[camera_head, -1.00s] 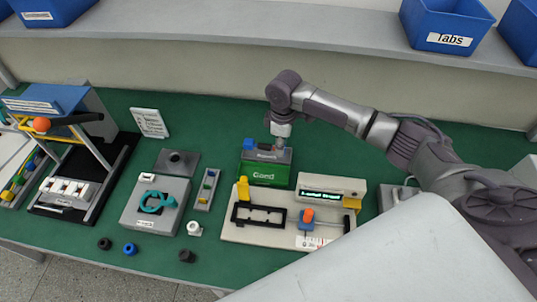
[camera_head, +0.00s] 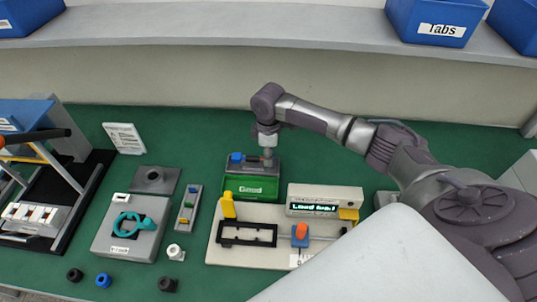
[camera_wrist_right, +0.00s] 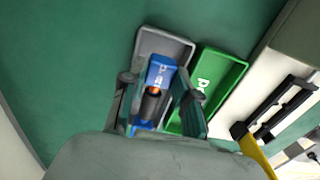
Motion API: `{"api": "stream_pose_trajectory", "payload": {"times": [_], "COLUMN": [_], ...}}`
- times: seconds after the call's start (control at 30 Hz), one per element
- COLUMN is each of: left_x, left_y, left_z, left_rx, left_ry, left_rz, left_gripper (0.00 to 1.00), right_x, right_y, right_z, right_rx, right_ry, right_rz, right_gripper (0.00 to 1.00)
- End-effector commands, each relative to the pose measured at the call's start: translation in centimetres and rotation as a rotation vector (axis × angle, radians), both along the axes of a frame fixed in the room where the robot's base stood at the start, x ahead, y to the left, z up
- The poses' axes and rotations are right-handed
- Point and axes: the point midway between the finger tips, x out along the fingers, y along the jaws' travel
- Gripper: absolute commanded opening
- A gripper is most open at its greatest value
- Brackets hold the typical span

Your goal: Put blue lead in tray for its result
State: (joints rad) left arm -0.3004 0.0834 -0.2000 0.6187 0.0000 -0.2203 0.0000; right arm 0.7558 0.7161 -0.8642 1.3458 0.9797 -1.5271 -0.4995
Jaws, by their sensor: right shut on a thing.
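The blue lead (camera_wrist_right: 160,73) has a dark cylindrical part with an orange band. In the right wrist view it lies between the fingers of my right gripper (camera_wrist_right: 161,108), which is shut on it, over the grey tray (camera_wrist_right: 170,45). Whether it touches the tray floor I cannot tell. In the head view my right gripper (camera_head: 268,155) is low at the grey tray (camera_head: 232,168), and a blue end of the lead (camera_head: 237,157) shows to its left. The green tray (camera_head: 250,190), with a white label, stands directly in front of the grey one. My left gripper is not in view.
A pale test fixture (camera_head: 225,255) with a lit display (camera_head: 313,208) and a blue block with an orange knob (camera_head: 300,235) stands in front of the trays. A grey box (camera_head: 130,228) with a teal clamp is at left. Several small rings lie at front left.

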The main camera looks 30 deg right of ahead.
Motion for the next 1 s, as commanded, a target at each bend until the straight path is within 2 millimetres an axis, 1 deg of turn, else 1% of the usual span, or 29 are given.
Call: {"api": "stream_pose_trajectory", "payload": {"times": [0.03, 0.47, 0.77, 1.0], "left_x": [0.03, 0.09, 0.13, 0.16], "left_y": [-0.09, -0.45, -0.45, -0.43], "left_z": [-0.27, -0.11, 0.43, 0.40], "left_rx": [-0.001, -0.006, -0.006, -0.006], "left_ry": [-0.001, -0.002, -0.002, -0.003], "left_rz": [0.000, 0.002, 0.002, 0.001], "left_gripper": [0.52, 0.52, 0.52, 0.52], "right_x": [0.04, 0.02, -0.04, -0.01], "right_y": [0.00, 0.01, 0.09, 0.08], "right_z": [-0.20, -0.07, -0.53, -0.68], "right_rx": [0.000, 0.001, 0.001, 0.001], "right_ry": [-0.001, -0.001, 0.002, -0.001], "right_rz": [0.000, 0.000, 0.000, 0.000], "right_gripper": [0.00, 0.00, 0.00, 0.00]}}
